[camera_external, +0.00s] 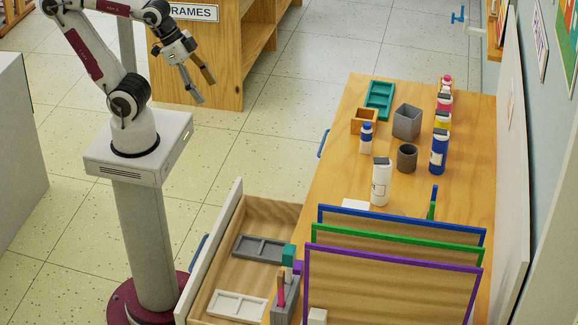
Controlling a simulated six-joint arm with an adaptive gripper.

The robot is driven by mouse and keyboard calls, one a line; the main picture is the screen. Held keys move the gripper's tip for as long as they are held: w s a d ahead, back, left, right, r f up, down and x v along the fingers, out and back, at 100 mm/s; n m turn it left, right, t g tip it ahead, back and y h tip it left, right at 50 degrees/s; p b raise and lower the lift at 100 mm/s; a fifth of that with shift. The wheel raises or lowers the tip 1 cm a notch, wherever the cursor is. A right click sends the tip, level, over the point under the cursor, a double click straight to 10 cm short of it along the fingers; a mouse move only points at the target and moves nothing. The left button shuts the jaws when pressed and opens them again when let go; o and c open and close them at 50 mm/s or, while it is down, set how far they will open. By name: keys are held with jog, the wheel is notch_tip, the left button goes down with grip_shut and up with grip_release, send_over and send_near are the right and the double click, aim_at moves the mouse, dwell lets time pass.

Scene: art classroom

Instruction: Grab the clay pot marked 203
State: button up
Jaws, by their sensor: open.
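My gripper (203,89) hangs open and empty over the floor at upper left, well away from the wooden table (335,165). No marking 203 is readable in this view, so I cannot tell which object, if any, is the clay pot. A dark round pot-like cup (407,158) stands upright on the table, in front of a grey square container (407,122). Neither shows a legible number.
Bottles, including a white one (381,182) and a blue one (439,152), stand around the cup. A teal tray (380,100) and small wooden box (364,121) lie behind. Framed panels (390,285) stand in front. An open drawer (225,265) juts left.

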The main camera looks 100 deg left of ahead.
jog(key=w+a+r+t, duration=0.2)
jog(key=w+r, duration=0.1)
jog(key=w, duration=1.5)
jog(key=n+t+y, duration=0.3)
jog(key=t, duration=0.2)
send_over(407, 159)
jog(key=s+a, duration=0.2)
jog(key=s, duration=0.3)
notch_tip(407, 159, down, 20)
jog(key=r, duration=0.1)
jog(key=shift+w+f, duration=0.2)
jog(key=shift+f, duration=0.05)
jog(key=shift+f, duration=0.1)
jog(key=shift+f, duration=2.85)
